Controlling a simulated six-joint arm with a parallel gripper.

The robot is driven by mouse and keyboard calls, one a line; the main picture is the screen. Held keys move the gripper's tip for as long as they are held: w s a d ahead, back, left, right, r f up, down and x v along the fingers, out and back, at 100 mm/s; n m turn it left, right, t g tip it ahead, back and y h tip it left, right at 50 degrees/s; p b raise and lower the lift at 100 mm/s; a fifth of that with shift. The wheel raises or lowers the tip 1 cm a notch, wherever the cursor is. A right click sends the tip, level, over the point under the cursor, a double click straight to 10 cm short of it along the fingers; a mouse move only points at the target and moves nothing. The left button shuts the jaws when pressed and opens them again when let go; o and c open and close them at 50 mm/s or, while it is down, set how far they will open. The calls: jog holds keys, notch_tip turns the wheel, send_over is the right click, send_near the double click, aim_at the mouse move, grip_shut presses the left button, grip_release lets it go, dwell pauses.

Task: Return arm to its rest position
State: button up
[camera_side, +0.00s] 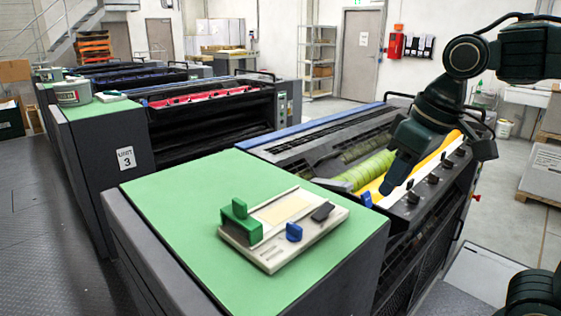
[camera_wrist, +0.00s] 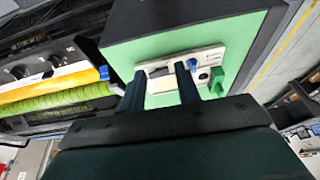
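My gripper (camera_side: 390,186) hangs over the near ink unit, at the right in the side view. In the wrist view its two dark fingers (camera_wrist: 160,69) stand apart, with nothing seen between them but background. A pale tray (camera_side: 265,246) lies on the green cabinet top (camera_side: 165,203), left of and apart from the gripper in the side view. The tray carries a green block (camera_side: 240,222), a blue piece (camera_side: 294,232) and a dark piece (camera_side: 322,212). In the wrist view the fingers partly cover the tray (camera_wrist: 208,54).
The near ink unit has a yellow-green roller (camera_side: 362,172), a yellow strip (camera_side: 438,160) and a row of black knobs (camera_side: 433,178). A small blue part (camera_side: 367,198) sits at its near end. More units stand behind at left. The floor at right is partly clear.

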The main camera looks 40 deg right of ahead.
jog(key=s+d+f+t, duration=0.1)
jog(key=s+d+f, duration=0.1)
jog(key=s+f, duration=0.2)
jog(key=s, duration=0.2)
jog(key=shift+s+f+t, duration=0.35)
jog(key=shift+f+t, duration=0.05)
